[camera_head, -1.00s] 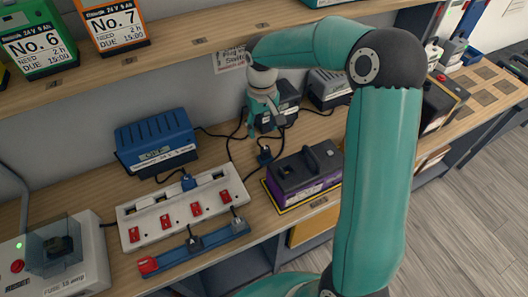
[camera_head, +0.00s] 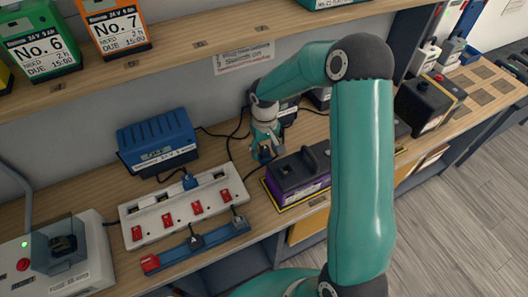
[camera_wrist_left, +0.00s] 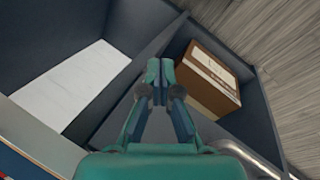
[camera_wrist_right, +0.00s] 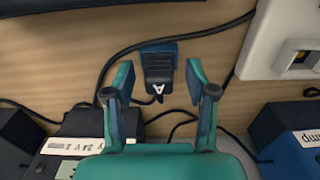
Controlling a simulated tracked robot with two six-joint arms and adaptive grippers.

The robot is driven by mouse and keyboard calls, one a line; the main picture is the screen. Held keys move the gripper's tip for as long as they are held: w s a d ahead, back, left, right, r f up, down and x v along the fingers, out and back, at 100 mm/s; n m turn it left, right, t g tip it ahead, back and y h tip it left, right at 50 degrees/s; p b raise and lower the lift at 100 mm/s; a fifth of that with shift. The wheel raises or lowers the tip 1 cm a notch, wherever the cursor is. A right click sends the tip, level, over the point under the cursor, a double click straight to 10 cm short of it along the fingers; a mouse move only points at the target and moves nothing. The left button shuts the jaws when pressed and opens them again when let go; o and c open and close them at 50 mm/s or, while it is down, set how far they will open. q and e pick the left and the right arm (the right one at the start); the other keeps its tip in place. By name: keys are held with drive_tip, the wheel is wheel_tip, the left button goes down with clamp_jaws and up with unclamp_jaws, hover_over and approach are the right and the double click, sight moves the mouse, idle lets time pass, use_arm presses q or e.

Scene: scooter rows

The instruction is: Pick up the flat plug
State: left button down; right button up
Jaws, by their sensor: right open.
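A dark flat plug (camera_wrist_right: 158,60) with a blue end and a white letter A tag lies on the wooden bench in the right wrist view. My right gripper (camera_wrist_right: 159,76) is open, with one finger on each side of the plug and a gap to both. In the head view my right gripper (camera_head: 266,153) is low over the bench between the power strip and the purple battery, largely hiding the plug. My left gripper (camera_wrist_left: 158,70) is shut and empty over shelf compartments in the left wrist view; it is not in the head view.
A white power strip (camera_head: 136,209) with red switches and a blue plug lies left. A blue charger (camera_head: 157,141) stands behind it. A purple battery (camera_head: 300,170) stands close right of my right gripper. Black cables (camera_wrist_right: 111,62) run around the plug. A cardboard box (camera_wrist_left: 208,80) sits in a compartment.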

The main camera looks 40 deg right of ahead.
clamp_jaws()
drive_tip(key=shift+r, duration=0.15)
